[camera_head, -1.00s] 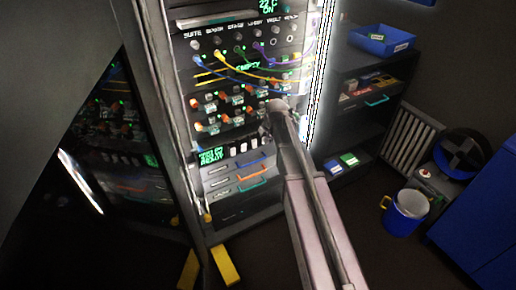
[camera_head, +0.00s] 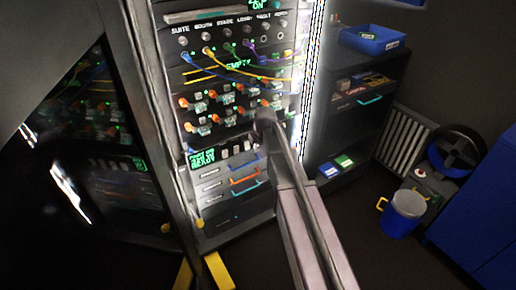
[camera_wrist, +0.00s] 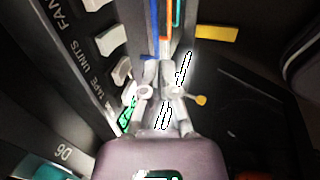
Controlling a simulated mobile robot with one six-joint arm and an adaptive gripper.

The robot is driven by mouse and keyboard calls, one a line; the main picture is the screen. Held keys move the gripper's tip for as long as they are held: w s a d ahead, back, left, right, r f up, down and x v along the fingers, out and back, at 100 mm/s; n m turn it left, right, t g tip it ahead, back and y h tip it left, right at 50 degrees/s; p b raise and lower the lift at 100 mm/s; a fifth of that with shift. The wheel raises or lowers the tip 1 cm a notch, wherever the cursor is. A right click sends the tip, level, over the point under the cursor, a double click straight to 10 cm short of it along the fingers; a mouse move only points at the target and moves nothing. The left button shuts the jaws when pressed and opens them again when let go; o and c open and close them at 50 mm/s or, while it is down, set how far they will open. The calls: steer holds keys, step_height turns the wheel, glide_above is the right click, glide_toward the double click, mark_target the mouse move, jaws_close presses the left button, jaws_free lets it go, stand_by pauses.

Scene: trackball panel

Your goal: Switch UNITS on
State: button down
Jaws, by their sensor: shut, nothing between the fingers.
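The UNITS switch (camera_wrist: 108,40) is a pale rocker in the row along the panel in the wrist view, beside the printed word UNITS. TAPE is lettered on one side of it and FANS on the other. Whether the rocker is on or off I cannot tell. In the head view the pale switch row (camera_head: 236,150) is right of a green READY display (camera_head: 203,158). My gripper (camera_wrist: 162,72) is shut and empty, its fingertips to the right of the switches and apart from them in the wrist picture. My arm hides it in the head view.
Above the switches are orange-tipped knobs (camera_head: 184,102) and coloured cables (camera_head: 248,62). Below are drawers with coloured handles (camera_head: 245,180). A dark shelf (camera_head: 345,125) stands to the right.

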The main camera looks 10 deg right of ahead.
mark_target(247, 146)
steer(key=shift+w+a+f+b, duration=0.3)
steer(key=shift+w+f+b, duration=0.5)
steer(key=shift+w+f, duration=0.1)
steer(key=shift+w+a+f+b, duration=0.25)
steer(key=shift+w+f+b, duration=0.5)
steer(key=shift+w+f, duration=0.15)
steer(key=shift+w+a+f+b, duration=0.3)
steer(key=shift+w+f+b, duration=0.5)
steer(key=shift+w, duration=0.1)
steer(key=shift+d, duration=0.1)
steer(key=shift+d, duration=0.2)
steer(key=shift+f, duration=0.1)
